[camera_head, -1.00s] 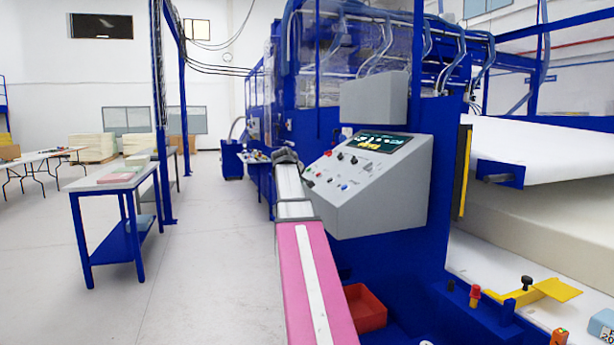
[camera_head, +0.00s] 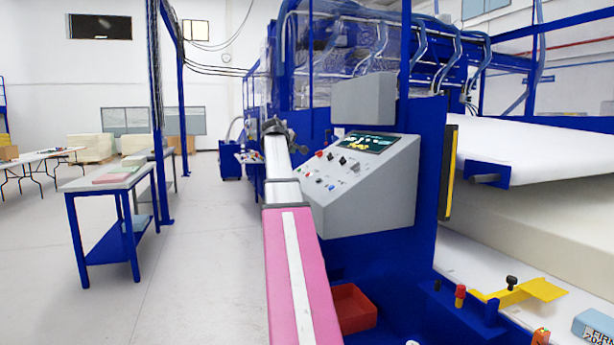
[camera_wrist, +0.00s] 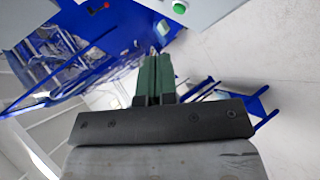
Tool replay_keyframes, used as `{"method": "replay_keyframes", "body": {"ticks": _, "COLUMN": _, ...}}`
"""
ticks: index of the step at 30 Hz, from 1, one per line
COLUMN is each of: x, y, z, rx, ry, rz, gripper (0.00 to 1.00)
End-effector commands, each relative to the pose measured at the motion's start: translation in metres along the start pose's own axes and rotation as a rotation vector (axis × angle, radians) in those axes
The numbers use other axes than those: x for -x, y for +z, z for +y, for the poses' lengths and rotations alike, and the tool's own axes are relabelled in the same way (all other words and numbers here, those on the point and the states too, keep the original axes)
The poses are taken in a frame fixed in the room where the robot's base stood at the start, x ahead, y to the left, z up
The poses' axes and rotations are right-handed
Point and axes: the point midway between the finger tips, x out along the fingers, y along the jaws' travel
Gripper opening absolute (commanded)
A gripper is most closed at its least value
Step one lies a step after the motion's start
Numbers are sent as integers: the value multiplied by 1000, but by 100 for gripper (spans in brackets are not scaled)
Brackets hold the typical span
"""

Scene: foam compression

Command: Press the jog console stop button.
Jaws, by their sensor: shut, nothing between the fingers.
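A grey sloped console (camera_head: 370,190) with a dark lit screen stands right of my arm in the head view. Its face carries several small knobs and buttons, including a red button (camera_head: 319,154) near its upper left. No label is readable, so I cannot tell whether this red one is the stop button. My gripper (camera_wrist: 154,55) shows its two green fingers shut together and empty in the wrist view. In the head view, the dark end of my arm is up at the console's left side, apparently clear of its face. A green button (camera_wrist: 180,7) on a grey panel lies beyond the fingertips in the wrist view.
The blue machine frame (camera_head: 427,170) rises behind the console. A red bin (camera_head: 352,308) sits below it. A yellow bracket (camera_head: 530,291) and small red and black parts lie at lower right. A blue-legged table (camera_head: 105,182) stands left, with clear floor between.

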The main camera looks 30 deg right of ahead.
Motion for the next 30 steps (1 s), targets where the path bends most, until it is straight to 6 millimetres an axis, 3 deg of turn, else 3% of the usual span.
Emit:
{"method": "replay_keyframes", "body": {"ticks": 21, "x": -54, "y": 40, "z": -40, "rx": 0, "ry": -2, "rz": -1, "gripper": 0}}
{"method": "replay_keyframes", "body": {"ticks": 30, "x": -60, "y": 44, "z": -44, "rx": -1, "ry": 0, "rz": 0, "gripper": 0}}
